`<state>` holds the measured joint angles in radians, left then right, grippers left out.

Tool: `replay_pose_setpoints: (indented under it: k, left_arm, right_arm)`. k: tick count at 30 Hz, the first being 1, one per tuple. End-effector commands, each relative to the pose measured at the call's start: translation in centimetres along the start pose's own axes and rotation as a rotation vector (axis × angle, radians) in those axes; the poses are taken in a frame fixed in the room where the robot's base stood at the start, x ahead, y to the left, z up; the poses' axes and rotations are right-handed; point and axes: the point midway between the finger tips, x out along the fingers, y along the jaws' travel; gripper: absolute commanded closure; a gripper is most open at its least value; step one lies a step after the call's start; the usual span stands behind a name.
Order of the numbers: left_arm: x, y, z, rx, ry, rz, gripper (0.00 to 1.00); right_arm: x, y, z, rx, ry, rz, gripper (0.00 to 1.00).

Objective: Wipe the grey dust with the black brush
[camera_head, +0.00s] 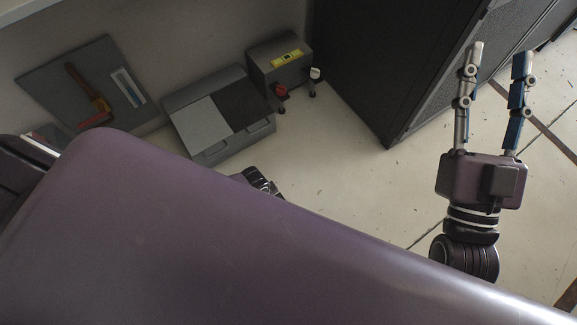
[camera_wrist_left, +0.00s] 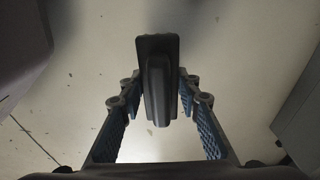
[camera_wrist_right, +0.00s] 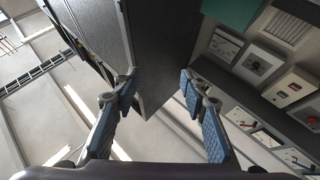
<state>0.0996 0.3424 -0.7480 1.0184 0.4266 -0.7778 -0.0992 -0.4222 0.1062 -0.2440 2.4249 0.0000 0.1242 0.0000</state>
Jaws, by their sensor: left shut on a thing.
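In the left wrist view my left gripper (camera_wrist_left: 160,88) is shut on the black brush (camera_wrist_left: 156,85), a dark block with a broad flat end, held between the fingertips above the pale floor. In the head view the left gripper and the brush are hidden behind a large purple part of my own body. My right gripper (camera_head: 498,57) is raised at the right of the head view, its two fingers wide apart and empty. It also shows open in the right wrist view (camera_wrist_right: 158,90). I cannot make out the grey dust in any view.
A grey case (camera_head: 207,147) with a light and a dark panel stands by the wall. Beside it is a grey box (camera_head: 265,50) with a yellow level (camera_head: 287,58) and red knob. A grey board (camera_head: 60,90) holds tools. A dark cabinet (camera_head: 385,60) stands behind; the floor between is clear.

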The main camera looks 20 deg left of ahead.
Motion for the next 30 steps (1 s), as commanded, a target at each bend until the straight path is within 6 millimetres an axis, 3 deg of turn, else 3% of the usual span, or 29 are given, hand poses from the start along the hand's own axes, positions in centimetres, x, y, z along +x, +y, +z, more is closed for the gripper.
replay_pose_setpoints:
  k: [30]
  left_arm:
    - [-1.8, 0.0, 0.0, -0.002, 0.000, 0.000, 0.92]
  right_arm:
    - [-2.2, 1.1, 8.7, -0.015, -0.424, 0.022, 0.60]
